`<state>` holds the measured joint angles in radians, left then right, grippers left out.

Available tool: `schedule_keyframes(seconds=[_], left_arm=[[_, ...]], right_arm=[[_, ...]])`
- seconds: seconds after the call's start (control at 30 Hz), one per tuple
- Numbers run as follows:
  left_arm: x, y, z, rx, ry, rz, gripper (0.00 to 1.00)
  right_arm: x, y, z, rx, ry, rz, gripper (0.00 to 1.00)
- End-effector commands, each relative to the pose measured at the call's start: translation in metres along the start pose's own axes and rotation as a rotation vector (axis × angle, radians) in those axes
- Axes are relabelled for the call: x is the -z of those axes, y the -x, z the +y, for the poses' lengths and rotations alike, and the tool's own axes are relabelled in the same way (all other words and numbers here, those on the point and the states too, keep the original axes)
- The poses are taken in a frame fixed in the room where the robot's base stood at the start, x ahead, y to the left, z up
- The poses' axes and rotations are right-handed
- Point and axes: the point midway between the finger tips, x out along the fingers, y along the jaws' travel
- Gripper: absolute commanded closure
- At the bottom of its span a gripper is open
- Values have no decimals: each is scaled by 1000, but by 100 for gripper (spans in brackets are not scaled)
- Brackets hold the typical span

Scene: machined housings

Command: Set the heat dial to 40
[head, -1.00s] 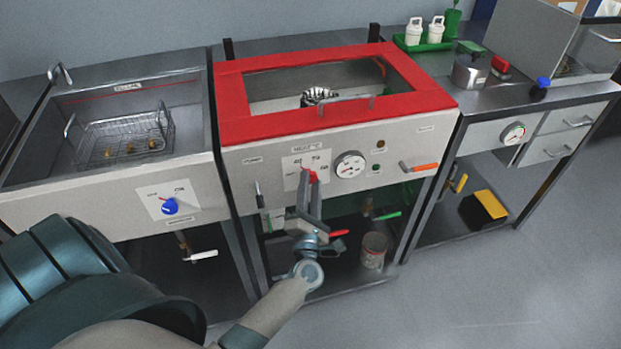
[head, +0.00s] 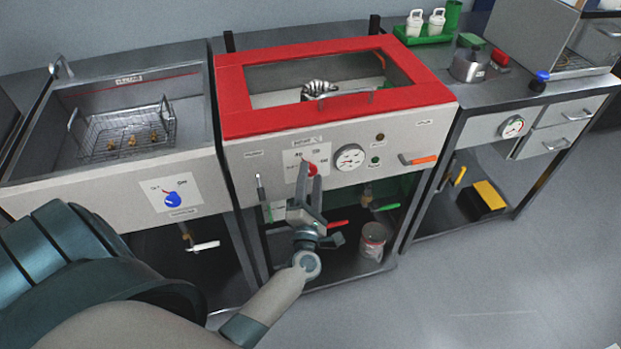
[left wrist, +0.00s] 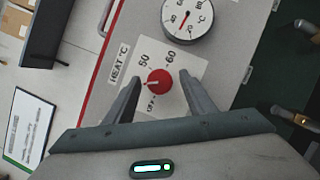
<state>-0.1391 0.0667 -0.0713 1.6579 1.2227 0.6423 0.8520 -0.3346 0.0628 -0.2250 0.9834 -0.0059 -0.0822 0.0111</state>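The red heat dial (left wrist: 159,82) sits on a white plate on the front of the red-rimmed bath; it also shows in the head view (head: 310,170). My right gripper is not in view.
A round gauge (head: 349,158) is right of the dial, with an orange-handled lever (head: 420,160) further right. A red-handled valve (head: 338,224) and a can (head: 373,241) are below. A second bath with a blue knob (head: 172,200) stands left.

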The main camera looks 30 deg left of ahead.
Motion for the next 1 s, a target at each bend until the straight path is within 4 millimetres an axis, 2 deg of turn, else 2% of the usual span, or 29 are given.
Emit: schedule_keyframes(seconds=[0.27, 0.47, 0.7, 0.8, 1.0], left_arm=[[0, 1, 0, -1, 0, 0, 50], [1, 13, -1, 1, 1, 1, 50], [2, 48, -3, 2, 0, 1, 50], [2, 68, -3, 2, 0, 2, 50], [2, 109, -3, 2, 1, 1, 50]], right_arm=[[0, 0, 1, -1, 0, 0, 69], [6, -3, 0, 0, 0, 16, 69], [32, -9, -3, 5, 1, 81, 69], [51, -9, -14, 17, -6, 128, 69], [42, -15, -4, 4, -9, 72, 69]])
